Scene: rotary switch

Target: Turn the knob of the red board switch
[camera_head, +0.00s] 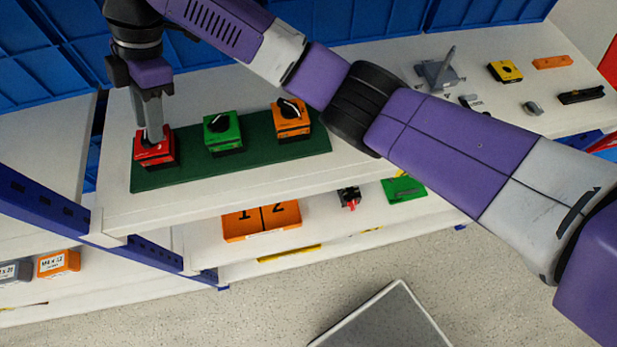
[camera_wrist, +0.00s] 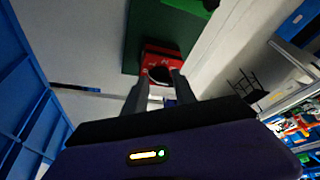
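The red switch (camera_head: 154,150) is at the left end of a dark green board (camera_head: 190,180), which also carries a green switch (camera_head: 223,135) and an orange switch (camera_head: 291,120). My gripper (camera_head: 153,135) points down over the red switch, with its fingertips at the switch's top. In the wrist view, my gripper's fingers (camera_wrist: 162,77) stand apart on either side of the dark knob, over the red switch (camera_wrist: 160,53). The fingers mostly hide the knob, and I cannot tell whether they press on it.
Blue bins (camera_head: 50,90) line the back. The white shelf (camera_head: 300,165) carries the board, with a yellow switch (camera_head: 505,71) and small parts at the right. Lower shelves hold an orange box (camera_head: 262,221) and a green piece (camera_head: 404,189). My arm passes over the shelf's right part.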

